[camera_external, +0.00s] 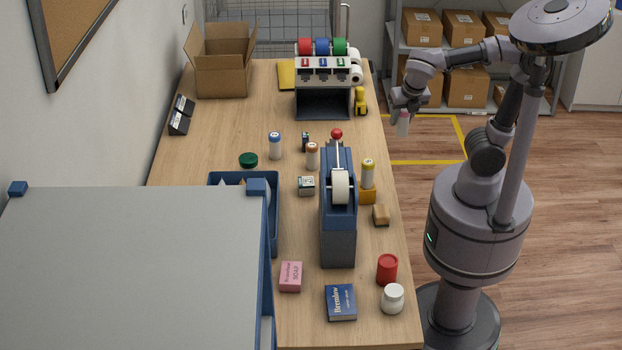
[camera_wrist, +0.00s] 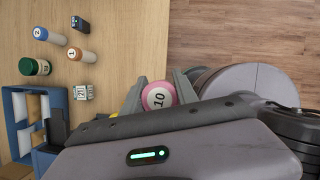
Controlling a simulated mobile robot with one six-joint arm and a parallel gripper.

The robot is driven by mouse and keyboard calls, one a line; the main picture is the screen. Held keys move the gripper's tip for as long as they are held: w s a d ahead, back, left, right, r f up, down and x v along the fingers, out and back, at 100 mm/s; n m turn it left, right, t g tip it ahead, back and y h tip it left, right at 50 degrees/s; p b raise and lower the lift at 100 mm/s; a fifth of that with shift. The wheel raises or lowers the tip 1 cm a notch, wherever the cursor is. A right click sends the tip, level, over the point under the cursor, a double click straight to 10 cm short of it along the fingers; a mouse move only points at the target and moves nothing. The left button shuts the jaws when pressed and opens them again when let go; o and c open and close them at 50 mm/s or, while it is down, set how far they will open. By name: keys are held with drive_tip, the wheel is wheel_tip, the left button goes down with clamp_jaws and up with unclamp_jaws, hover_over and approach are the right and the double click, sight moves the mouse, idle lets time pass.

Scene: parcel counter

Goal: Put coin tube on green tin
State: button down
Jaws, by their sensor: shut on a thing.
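My gripper (camera_external: 404,112) is up at the right, beyond the counter's right edge, shut on a coin tube (camera_external: 403,125) that hangs below it. In the wrist view the tube (camera_wrist: 158,97) shows its pink end marked 10 between the fingers (camera_wrist: 160,88). The green tin (camera_external: 248,160) stands on the counter left of the middle, behind the blue tray, well apart from my gripper. It also shows at the left of the wrist view (camera_wrist: 35,67). Its top looks clear.
Near the tin stand a blue-capped tube (camera_external: 275,147) and a brown-capped tube (camera_external: 312,156). A tape dispenser (camera_external: 338,225) and a yellow-capped tube (camera_external: 368,174) are nearer the right edge. A label-roll stand (camera_external: 323,75) and an open carton (camera_external: 222,72) are at the back.

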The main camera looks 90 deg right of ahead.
drive_tip(key=w+a+r+m+g+y+p, duration=0.15)
drive_tip(key=w+m+g+p, duration=0.35)
drive_tip(key=w+m, duration=0.6)
drive_tip(key=n+t+y+p, duration=0.3)
drive_tip(key=n+t+p, duration=0.75)
drive_tip(key=n, duration=1.65)
hover_over(244, 158)
drive_tip(key=p, duration=0.3)
wheel_tip(244, 158, down, 8)
drive_tip(key=shift+f+g, duration=0.2)
drive_tip(key=shift+g, duration=0.95)
wheel_tip(244, 158, down, 4)
drive_tip(key=shift+r+b, duration=0.2)
drive_tip(key=shift+b, duration=0.4)
drive_tip(key=shift+f, duration=0.1)
drive_tip(key=c, duration=0.9)
unclamp_jaws()
drive_tip(key=shift+c, duration=0.2)
drive_tip(key=shift+s, duration=0.1)
